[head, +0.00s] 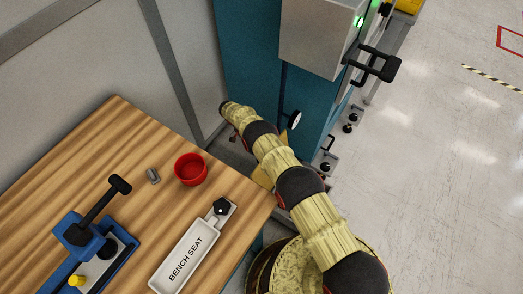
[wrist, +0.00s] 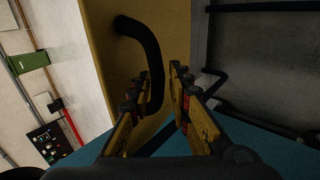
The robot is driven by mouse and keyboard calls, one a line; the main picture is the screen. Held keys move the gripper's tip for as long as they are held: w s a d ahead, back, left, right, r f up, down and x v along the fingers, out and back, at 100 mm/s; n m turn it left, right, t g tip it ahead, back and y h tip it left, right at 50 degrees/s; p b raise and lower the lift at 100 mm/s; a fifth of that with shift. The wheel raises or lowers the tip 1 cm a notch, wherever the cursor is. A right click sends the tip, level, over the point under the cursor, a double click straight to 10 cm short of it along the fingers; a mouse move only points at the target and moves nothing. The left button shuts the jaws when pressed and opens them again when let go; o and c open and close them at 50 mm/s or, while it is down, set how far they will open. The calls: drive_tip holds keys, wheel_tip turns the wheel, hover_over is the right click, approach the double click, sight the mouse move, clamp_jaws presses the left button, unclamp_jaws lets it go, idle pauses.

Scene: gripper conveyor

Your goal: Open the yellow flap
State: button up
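The yellow flap (wrist: 120,75) fills the upper middle of the wrist view as a flat yellow panel. A black curved bar handle (wrist: 152,50) stands out from it. My gripper (wrist: 157,80) is in front of the panel with its two fingers apart. The handle's lower part shows in the gap between the fingers; I cannot tell if either finger touches it. In the head view, small yellow patches (head: 262,178) show beside my arm against the teal cabinet, likely the flap. My arm hides most of that area, and the fingers cannot be made out there.
The teal cabinet (head: 245,60) carries a grey box (head: 315,35) and black handles (head: 375,65). Left of my arm is a wooden bench (head: 100,150) with a red cup (head: 190,169), a blue fixture (head: 85,235) and a white bench seat tray (head: 185,255). Open floor lies right.

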drive_tip(key=shift+o, duration=1.2)
drive_tip(key=shift+a+r, duration=0.1)
drive_tip(key=shift+r, duration=0.05)
drive_tip(key=shift+r, duration=0.15)
wheel_tip(320, 180, up, 10)
drive_tip(key=shift+f, duration=0.1)
drive_tip(key=shift+f, duration=0.1)
